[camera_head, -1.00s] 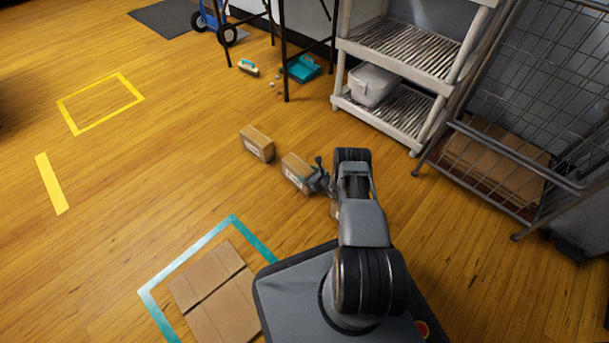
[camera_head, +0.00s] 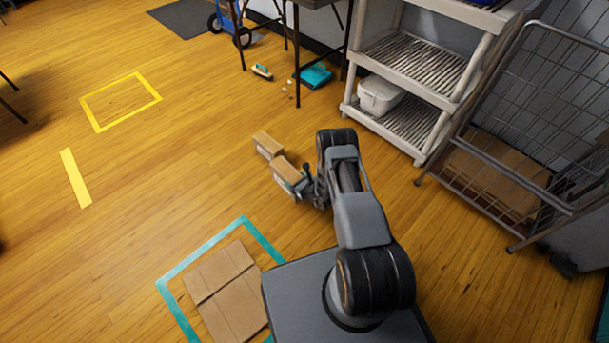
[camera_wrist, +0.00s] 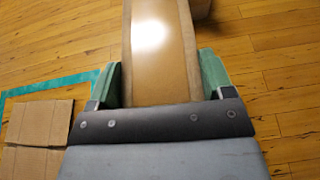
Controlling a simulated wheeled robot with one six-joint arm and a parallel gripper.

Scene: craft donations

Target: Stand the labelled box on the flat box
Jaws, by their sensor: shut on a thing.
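A brown cardboard box with a white label (camera_head: 281,181) is held in my gripper (camera_head: 304,184). In the wrist view the green fingers of my gripper (camera_wrist: 160,75) press on both sides of this box (camera_wrist: 158,72). The flat box (camera_head: 222,283), a low brown cardboard piece with a seam across it, lies on the floor inside a teal tape outline, left of my base. It also shows at the left of the wrist view (camera_wrist: 38,122). The held box is apart from it, farther out. Its height above the floor is hard to tell.
A second brown box (camera_head: 267,145) stands just beyond the held one. White shelving (camera_head: 408,60) and a wire cage cart (camera_head: 520,140) stand at the right. Table legs and a teal dustpan (camera_head: 313,75) are at the back.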

